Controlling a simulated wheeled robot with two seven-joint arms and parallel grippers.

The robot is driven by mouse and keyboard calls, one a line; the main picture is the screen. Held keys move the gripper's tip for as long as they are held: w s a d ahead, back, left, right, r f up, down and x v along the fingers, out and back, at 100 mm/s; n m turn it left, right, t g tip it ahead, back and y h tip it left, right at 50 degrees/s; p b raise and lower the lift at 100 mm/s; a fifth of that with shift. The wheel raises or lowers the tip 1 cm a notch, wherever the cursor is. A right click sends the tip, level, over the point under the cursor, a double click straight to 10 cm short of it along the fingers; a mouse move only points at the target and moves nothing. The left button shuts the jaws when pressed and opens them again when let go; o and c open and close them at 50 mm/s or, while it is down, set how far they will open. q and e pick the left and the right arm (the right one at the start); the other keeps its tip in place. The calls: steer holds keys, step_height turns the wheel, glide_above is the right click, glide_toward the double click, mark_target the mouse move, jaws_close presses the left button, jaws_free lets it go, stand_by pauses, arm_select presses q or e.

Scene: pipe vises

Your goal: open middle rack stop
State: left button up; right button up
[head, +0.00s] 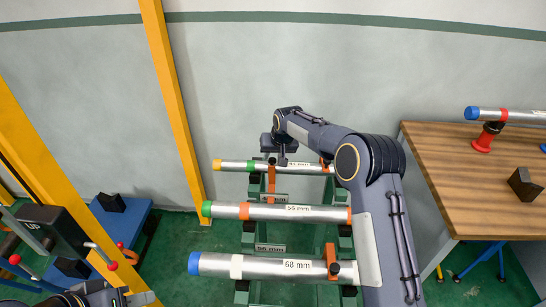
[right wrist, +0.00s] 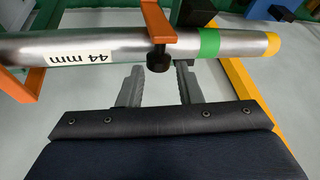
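The rack (head: 248,240) holds three pipes, one behind another.
The near 68 mm pipe (head: 215,264) has an orange stop (head: 332,262). A vise (head: 55,232) with red-tipped handles and yellow posts (head: 172,90) stand left. A wooden table (head: 455,170) with a pipe (head: 500,114) is at the right. My right arm passes over the rack's right side.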

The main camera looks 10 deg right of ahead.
steer(key=shift+o, duration=1.2)
steer(key=shift+s+f, duration=0.1)
steer(key=shift+f, duration=0.05)
steer(key=shift+s, duration=0.1)
steer(key=b+v, duration=0.1)
steer(key=v, duration=0.6)
steer(key=shift+s+r+b, duration=0.1)
steer(key=shift+r+b, duration=0.2)
steer(key=shift+r, duration=0.1)
